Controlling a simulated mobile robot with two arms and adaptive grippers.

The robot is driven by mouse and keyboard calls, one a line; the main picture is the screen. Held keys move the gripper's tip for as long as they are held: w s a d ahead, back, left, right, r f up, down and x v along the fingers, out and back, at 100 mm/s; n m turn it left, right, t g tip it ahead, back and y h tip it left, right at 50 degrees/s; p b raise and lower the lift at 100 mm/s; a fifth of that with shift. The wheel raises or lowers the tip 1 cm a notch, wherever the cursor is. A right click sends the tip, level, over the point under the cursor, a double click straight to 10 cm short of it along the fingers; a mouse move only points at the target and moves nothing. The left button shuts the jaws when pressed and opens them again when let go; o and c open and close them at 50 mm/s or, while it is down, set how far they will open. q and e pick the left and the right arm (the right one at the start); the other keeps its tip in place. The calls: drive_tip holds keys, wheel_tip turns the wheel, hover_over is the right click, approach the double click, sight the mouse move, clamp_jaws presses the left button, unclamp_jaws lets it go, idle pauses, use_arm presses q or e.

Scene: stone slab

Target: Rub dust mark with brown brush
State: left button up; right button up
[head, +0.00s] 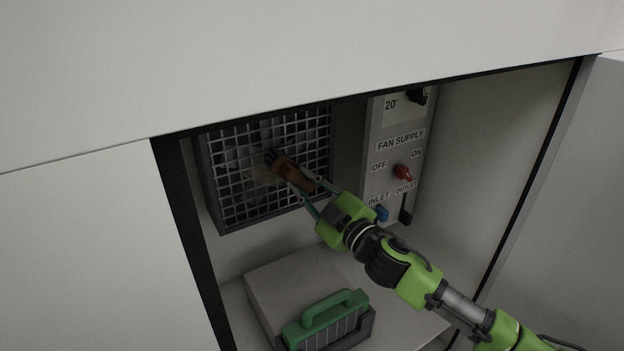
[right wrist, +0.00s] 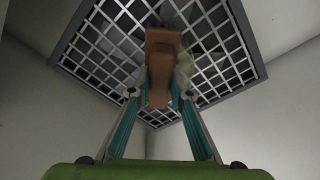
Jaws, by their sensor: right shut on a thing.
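The brown brush (head: 293,172) is held by my right gripper (head: 304,187), inside the open cabinet. The gripper is shut on the brush's brown handle, between the teal fingers. The brush's dark bristles point at the wire grille (head: 235,210) on the back wall. A pale tan patch that looks like the dust mark (head: 262,175) shows on the grille beside the brush head. In the right wrist view the brush (right wrist: 160,62) stands in front of the grille, and a faint pale patch (right wrist: 186,66) shows beside it. I cannot tell whether bristles touch the grille. My left gripper is out of view.
A control panel (head: 378,150) with a red knob (head: 402,172) and a blue knob (head: 382,213) is right of the grille, close to my right arm. Below, a grey block (head: 285,275) stands near a green-handled item (head: 335,307). Cabinet edges frame the opening.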

sight(294, 177)
drive_tip(key=shift+s+a+p, duration=0.55)
drive_tip(key=shift+s+a, duration=2.3)
drive_tip(key=shift+a, duration=1.35)
drive_tip(key=shift+w+d+r+p, duration=0.35)
drive_tip(key=shift+w+d+p, duration=0.3)
drive_tip(key=shift+d, duration=0.45)
drive_tip(key=shift+w+d+r+p, duration=0.45)
drive_tip(key=shift+w+d, duration=0.35)
drive_tip(key=shift+d, duration=0.3)
drive_tip(key=shift+w+d+r+p, duration=0.3)
drive_tip(key=shift+w+d+p, duration=0.35)
drive_tip(key=shift+d, duration=0.45)
drive_tip(key=w+d, duration=0.4)
drive_tip(key=d, duration=0.2)
drive_tip(key=shift+w+d+p, duration=0.15)
drive_tip(key=shift+w+p, duration=0.1)
drive_tip(key=shift+p, duration=0.1)
